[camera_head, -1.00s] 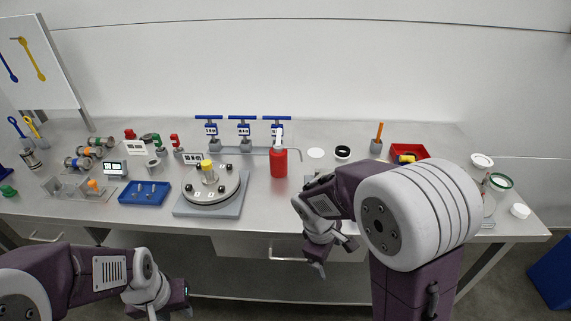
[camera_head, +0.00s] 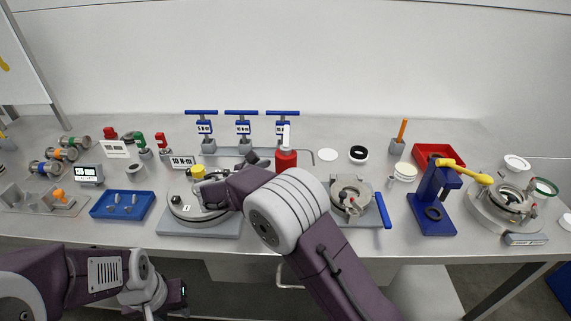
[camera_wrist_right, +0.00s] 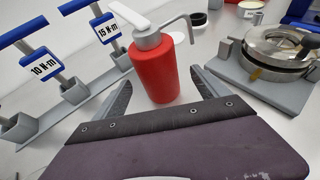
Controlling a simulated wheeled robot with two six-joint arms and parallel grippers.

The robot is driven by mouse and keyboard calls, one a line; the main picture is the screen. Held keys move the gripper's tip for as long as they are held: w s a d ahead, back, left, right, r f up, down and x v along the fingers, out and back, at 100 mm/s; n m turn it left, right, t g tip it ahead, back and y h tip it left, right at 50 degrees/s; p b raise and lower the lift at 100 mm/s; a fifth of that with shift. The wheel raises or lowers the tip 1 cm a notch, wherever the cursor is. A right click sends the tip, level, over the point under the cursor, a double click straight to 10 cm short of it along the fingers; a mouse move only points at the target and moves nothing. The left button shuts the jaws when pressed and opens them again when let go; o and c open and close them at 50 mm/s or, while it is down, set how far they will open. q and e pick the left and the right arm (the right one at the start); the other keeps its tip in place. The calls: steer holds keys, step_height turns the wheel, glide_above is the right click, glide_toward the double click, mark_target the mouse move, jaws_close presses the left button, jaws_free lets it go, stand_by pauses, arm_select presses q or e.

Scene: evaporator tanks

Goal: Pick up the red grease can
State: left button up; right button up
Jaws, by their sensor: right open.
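In the right wrist view the can (camera_wrist_right: 155,72) stands just ahead of and between the spread fingers of my right gripper (camera_wrist_right: 162,82). That gripper is open and empty, and I see gaps between the fingers and the can. My left gripper (camera_head: 172,296) hangs low in front of the bench at the lower left, its fingers unclear.
Blue-handled torque stands (camera_head: 243,130) are behind and left of the can. A round flange on a grey plate (camera_head: 212,229) lies left. A clamp fixture (camera_head: 350,194) and a blue stand (camera_head: 432,205) are right. A white disc (camera_head: 328,154) lies beside the can.

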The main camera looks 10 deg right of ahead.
mark_target(291, 165)
steer(key=x, duration=0.3)
steer(key=shift+w+f, duration=0.2)
steer(key=x, duration=0.4)
steer(key=shift+s+r, duration=0.1)
steer(key=shift+w+d, duration=0.3)
steer(key=shift+w, duration=0.05)
steer(key=shift+s, duration=0.1)
steer(key=c, duration=1.8)
